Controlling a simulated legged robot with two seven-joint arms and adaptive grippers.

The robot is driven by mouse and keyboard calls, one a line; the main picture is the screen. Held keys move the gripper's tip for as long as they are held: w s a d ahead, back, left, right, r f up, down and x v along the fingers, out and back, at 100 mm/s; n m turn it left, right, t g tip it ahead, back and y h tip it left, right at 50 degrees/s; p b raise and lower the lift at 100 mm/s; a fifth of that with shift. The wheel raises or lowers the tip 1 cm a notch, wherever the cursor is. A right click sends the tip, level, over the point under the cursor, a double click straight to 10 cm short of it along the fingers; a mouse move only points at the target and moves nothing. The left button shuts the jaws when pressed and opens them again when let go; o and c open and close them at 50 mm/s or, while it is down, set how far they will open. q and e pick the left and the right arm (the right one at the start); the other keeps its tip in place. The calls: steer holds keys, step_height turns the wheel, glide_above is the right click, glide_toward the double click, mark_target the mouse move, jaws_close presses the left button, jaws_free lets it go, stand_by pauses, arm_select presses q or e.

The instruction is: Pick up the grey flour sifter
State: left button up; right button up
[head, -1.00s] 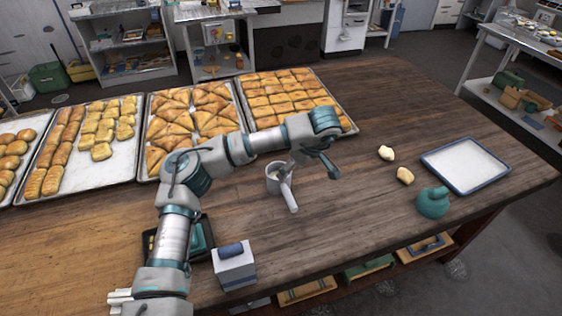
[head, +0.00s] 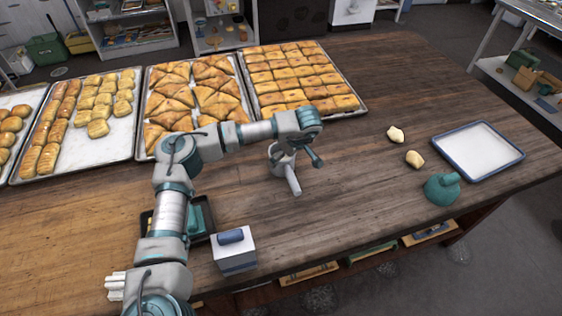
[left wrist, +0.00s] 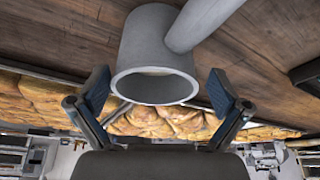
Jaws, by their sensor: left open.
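The grey flour sifter (head: 282,163) stands on the wooden table in the head view, a cup with a thick handle (head: 294,183) pointing to the front. My left gripper (head: 295,149) is close to it at the back, and the arm partly covers the cup's upper edge. In the left wrist view the sifter (left wrist: 152,55) fills the middle, its round rim facing the camera. The open fingers of my left gripper (left wrist: 158,96) show on either side of the rim, with gaps. Contact cannot be made out. My right gripper is not in view.
Trays of pastries (head: 262,110) line the back left. A white box with a blue top (head: 236,256) and a dark tray (head: 148,220) are near the front. At the right are two dough lumps (head: 395,134), a teal object (head: 440,189) and a blue-rimmed tray (head: 520,158). Bare table lies right of the sifter.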

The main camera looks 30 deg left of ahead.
arm_select(q)
steer(key=x, duration=0.3)
steer(key=shift+w+d+f+b, duration=0.15)
steer(key=shift+w+f+b, duration=0.15)
steer(key=shift+f, duration=0.1)
steer(key=shift+d+f, duration=0.15)
steer(key=shift+d, duration=0.25)
steer(key=shift+a, duration=0.1)
steer(key=shift+c, duration=0.3)
steer(key=shift+s+a+f, duration=0.1)
steer(key=shift+a, duration=0.4)
steer(key=c, duration=0.8)
steer(key=shift+a, duration=0.2)
steer(key=shift+c, duration=1.1)
steer(key=shift+d+r, duration=0.25)
steer(key=shift+d, duration=0.2)
step_height(320, 180, up, 3)
steer(key=shift+r+p, duration=0.1)
steer(key=shift+p, duration=0.2)
steer(key=d, duration=0.5)
steer(key=d+r, duration=0.1)
steer(key=d, duration=1)
steer(key=shift+w+r, duration=0.2)
steer(key=shift+r, duration=0.05)
steer(key=shift+a, duration=0.1)
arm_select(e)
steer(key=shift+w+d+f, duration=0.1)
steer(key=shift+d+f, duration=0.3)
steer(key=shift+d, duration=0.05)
